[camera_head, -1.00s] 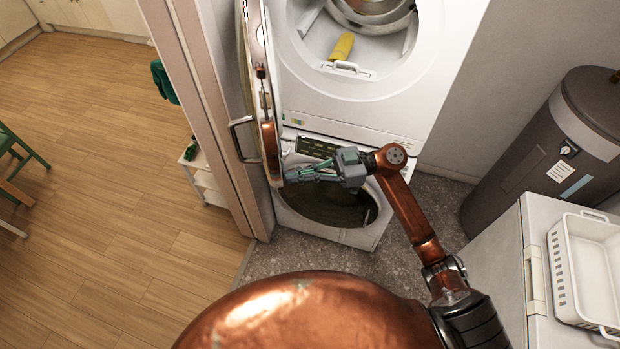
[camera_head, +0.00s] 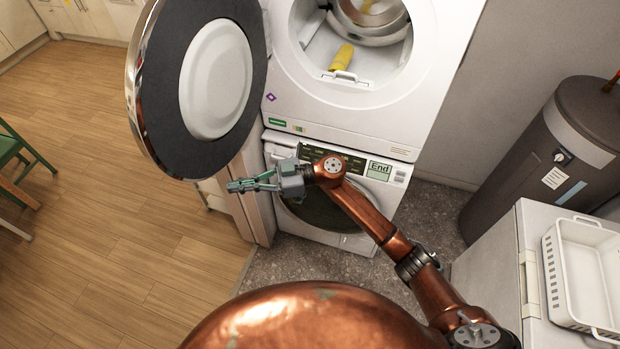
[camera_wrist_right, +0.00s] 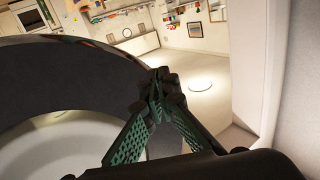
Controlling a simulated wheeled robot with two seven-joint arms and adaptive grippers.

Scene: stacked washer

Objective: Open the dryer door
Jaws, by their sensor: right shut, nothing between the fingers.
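The dryer (camera_head: 345,115) is the upper machine in the head view, and its round opening is uncovered. Its door (camera_head: 252,95) is swung wide open to the left, with the dark inner face and pale centre turned toward me. The door also fills the left of the right wrist view (camera_wrist_right: 60,90). My right gripper (camera_head: 232,186) is shut and empty, just below the door's lower edge in the head view. Its fingertips (camera_wrist_right: 160,78) meet in the right wrist view, in front of or beside the door's rim; contact cannot be told. My left gripper is not in view.
The washer (camera_head: 345,242) stands below the dryer, its display reading "End". A yellow object (camera_head: 342,57) lies inside the dryer opening. A dark tank (camera_head: 550,150) and a white basket (camera_head: 585,270) on a white unit stand at the right.

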